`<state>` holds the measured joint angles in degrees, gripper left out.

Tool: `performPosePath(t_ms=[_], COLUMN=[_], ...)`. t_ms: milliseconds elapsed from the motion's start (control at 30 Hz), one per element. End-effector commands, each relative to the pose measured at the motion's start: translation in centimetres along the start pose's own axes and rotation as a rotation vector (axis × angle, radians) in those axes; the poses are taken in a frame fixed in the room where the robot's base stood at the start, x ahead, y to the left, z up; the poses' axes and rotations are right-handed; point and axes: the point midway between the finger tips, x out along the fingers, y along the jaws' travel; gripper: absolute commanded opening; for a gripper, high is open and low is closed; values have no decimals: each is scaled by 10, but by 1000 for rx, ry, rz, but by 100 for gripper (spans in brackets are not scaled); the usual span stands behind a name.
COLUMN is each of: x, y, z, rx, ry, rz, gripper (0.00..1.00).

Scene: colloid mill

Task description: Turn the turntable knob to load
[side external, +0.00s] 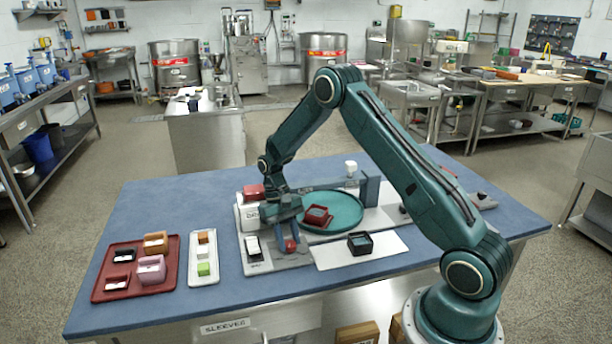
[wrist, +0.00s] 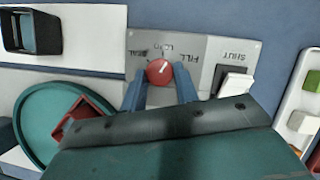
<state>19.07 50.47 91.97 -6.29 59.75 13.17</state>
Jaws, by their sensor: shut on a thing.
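The red turntable knob (wrist: 160,71) sits on a grey panel (wrist: 216,52) marked SEAL, LOAD, FILL and SHUT, seen upside down in the wrist view. Its white pointer mark leans to the upper right, roughly toward FILL; its exact setting is hard to tell. My gripper (wrist: 161,84) has its blue fingers on both sides of the knob and is shut on it. In the side view the knob (side external: 291,246) shows below my gripper (side external: 285,232). The round green turntable (side external: 342,213) carries a red open box (side external: 318,215), which also shows in the wrist view (wrist: 85,117).
A black-and-white rocker switch (side external: 254,248) is left of the knob. A dark box (side external: 360,243) stands on a white plate at the right. A red tray (side external: 112,296) and a white tray (side external: 194,279) hold small blocks at left. The blue table's back left is clear.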

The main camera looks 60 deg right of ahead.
Motion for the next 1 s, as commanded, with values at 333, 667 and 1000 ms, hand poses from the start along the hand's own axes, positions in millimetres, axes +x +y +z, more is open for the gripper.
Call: performPosePath(t_ms=[333,667,1000], x=[0,0,0], y=[-3,-4,-4], z=[1,1,1], rx=[-267,-414,-443], ry=[0,2,3], rz=[112,172,184], gripper=[7,7,7])
